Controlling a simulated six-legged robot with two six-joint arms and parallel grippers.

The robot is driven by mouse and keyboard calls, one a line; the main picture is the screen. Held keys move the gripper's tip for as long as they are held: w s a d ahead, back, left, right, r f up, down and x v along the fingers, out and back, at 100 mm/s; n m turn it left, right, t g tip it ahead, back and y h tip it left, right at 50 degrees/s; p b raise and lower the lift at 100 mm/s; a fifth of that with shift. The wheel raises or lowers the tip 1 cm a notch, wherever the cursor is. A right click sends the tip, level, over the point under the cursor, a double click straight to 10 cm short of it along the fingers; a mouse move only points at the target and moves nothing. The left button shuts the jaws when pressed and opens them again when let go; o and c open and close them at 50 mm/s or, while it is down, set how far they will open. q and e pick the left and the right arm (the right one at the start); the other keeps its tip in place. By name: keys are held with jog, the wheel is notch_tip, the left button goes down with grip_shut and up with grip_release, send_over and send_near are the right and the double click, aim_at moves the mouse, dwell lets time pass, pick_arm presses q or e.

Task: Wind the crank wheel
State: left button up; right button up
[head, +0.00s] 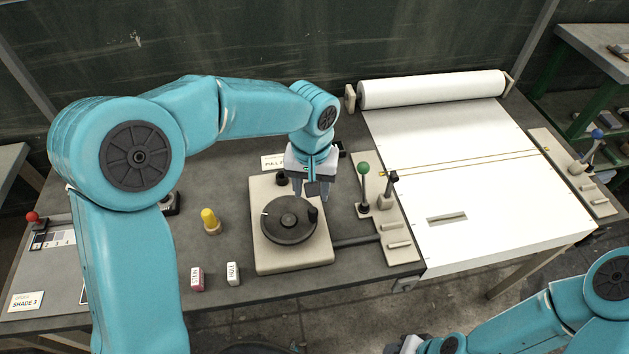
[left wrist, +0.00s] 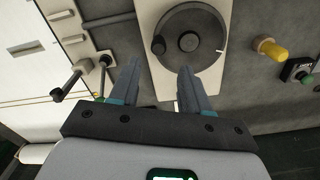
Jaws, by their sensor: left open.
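The crank wheel (head: 288,222) is a dark round disc with a small upright knob (head: 313,214) near its right rim. It sits on a beige base plate (head: 268,257) on the table. In the left wrist view the wheel (left wrist: 193,37) is ahead of the fingers, with its knob (left wrist: 158,45) on the left side of the disc. My left gripper (head: 311,190) is open and empty, above the far edge of the wheel, apart from the knob. Its fingers also show in the left wrist view (left wrist: 160,85). My right arm is at the lower right, its gripper only partly visible.
A yellow knob (head: 210,221) and two small labelled blocks, one reddish (head: 197,279) and one white (head: 233,273), stand left of the plate. A green-topped lever (head: 363,187) and a dark-topped lever (head: 388,190) stand to the right. A white cloth roll (head: 432,89) lies behind.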

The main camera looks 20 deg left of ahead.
aim_at(313, 210)
pick_arm(q)
notch_tip(313, 210, down, 9)
jog(key=b, duration=0.5)
jog(key=shift+d+r+b, duration=0.15)
jog(key=shift+b, duration=0.2)
jog(key=shift+r+p, duration=0.3)
jog(key=shift+r, duration=0.05)
jog(key=shift+w+f, duration=0.1)
jog(key=c, duration=0.9)
jog(key=shift+o, duration=0.2)
